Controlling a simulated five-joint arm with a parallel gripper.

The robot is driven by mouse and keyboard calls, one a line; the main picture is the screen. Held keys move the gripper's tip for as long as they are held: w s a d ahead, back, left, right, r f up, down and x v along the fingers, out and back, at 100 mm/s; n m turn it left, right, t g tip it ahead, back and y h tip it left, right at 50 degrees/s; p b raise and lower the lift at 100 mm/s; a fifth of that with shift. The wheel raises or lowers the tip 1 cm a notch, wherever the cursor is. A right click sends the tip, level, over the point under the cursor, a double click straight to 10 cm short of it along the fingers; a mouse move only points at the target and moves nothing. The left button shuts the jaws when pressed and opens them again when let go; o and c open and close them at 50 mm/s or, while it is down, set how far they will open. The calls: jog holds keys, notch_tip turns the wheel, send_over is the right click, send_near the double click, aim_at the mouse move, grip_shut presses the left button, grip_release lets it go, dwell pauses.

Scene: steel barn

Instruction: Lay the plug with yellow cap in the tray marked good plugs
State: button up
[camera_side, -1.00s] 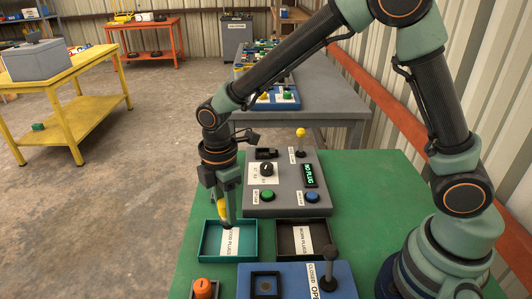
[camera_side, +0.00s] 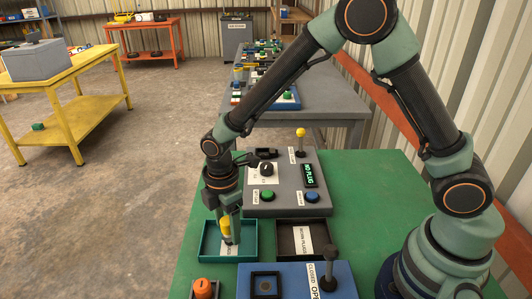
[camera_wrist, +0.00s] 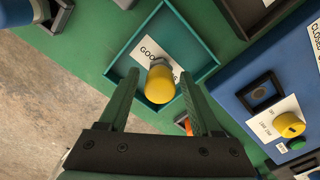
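The plug with the yellow cap (camera_side: 226,226) is at the teal tray (camera_side: 250,253) marked good plugs, its grey end down over the tray's label. In the wrist view the yellow cap (camera_wrist: 160,84) faces the camera and covers part of the "GOOD PLUGS" label. My gripper (camera_side: 229,236) is low over the tray. In the wrist view my gripper's fingers (camera_wrist: 160,78) stand on either side of the plug with a gap showing on each side, so it looks open. I cannot tell whether the plug's grey end touches the tray floor.
A dark tray (camera_side: 318,251) marked work plugs is right of the teal tray. Behind stands a grey test box (camera_side: 255,205) with buttons and a "NO PLUG" display. In front are a blue box (camera_side: 300,291) with a dark lever and an orange-topped piece (camera_side: 203,288).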

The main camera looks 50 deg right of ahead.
aim_at(227, 220)
jog(key=shift+r, duration=0.1)
notch_tip(227, 220, up, 12)
jog(key=s+d+r+m+t, duration=0.2)
jog(key=s+d+r+m, duration=0.2)
jog(key=d+m, duration=0.4)
jog(key=s+d+r+m+t, duration=0.3)
jog(key=s+d+r+m, duration=0.2)
jog(key=d+m, duration=0.3)
jog(key=shift+s+d+r+m+t, duration=0.2)
jog(key=shift+s+m+t, duration=0.1)
jog(key=shift+s+m, duration=0.1)
dwell(1.0)
